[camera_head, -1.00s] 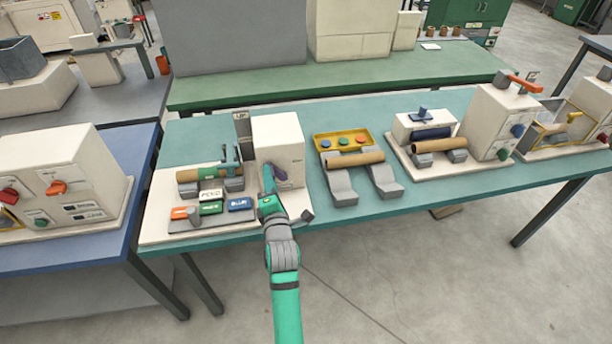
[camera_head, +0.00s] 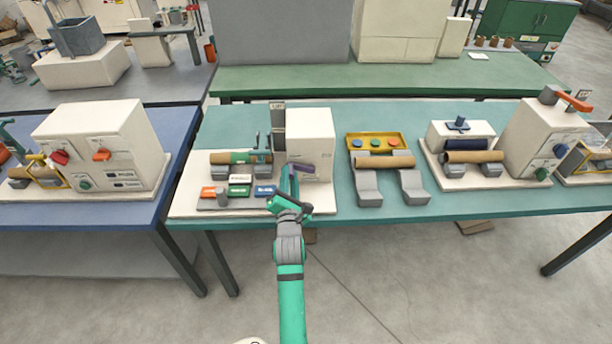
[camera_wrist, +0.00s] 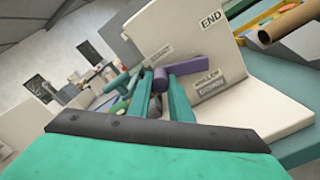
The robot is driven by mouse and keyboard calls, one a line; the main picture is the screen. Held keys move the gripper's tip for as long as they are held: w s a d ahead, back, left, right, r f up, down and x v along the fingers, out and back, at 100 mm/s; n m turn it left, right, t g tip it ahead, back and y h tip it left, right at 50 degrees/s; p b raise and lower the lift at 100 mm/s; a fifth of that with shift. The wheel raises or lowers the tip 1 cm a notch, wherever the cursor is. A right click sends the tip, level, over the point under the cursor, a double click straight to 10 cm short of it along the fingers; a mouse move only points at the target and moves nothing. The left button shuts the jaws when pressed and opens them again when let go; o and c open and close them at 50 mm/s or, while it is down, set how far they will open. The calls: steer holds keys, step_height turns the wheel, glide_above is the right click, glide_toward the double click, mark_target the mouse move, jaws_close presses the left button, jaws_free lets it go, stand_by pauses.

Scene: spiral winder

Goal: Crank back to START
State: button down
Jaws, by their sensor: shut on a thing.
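The winder is a cream housing (camera_head: 310,140) on a pale base at the left of the teal table. Its purple crank handle (camera_head: 304,170) is on the housing's near side. It also shows in the wrist view (camera_wrist: 183,67), sticking out from a panel with an END label (camera_wrist: 211,20) and a smaller label, perhaps START (camera_wrist: 160,51). My gripper (camera_head: 290,178) is shut on the crank handle; its two teal fingers (camera_wrist: 160,82) reach around it. The fingers partly hide the grip. A tube with a green band (camera_head: 238,157) lies across grey supports left of the housing.
Several coloured label blocks (camera_head: 240,190) lie on the winder base. A yellow tray with coloured buttons (camera_head: 375,142) and a tube on grey rests (camera_head: 375,162) stand right of it. Another cream machine (camera_head: 540,130) is further right. A blue table (camera_head: 130,210) adjoins on the left.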

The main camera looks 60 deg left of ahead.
steer(key=shift+w+f, duration=0.1)
steer(key=shift+w, duration=0.05)
stand_by(0.4)
steer(key=c, duration=1.6)
jaws_free()
steer(key=shift+d, duration=0.2)
steer(key=shift+v, duration=5.2)
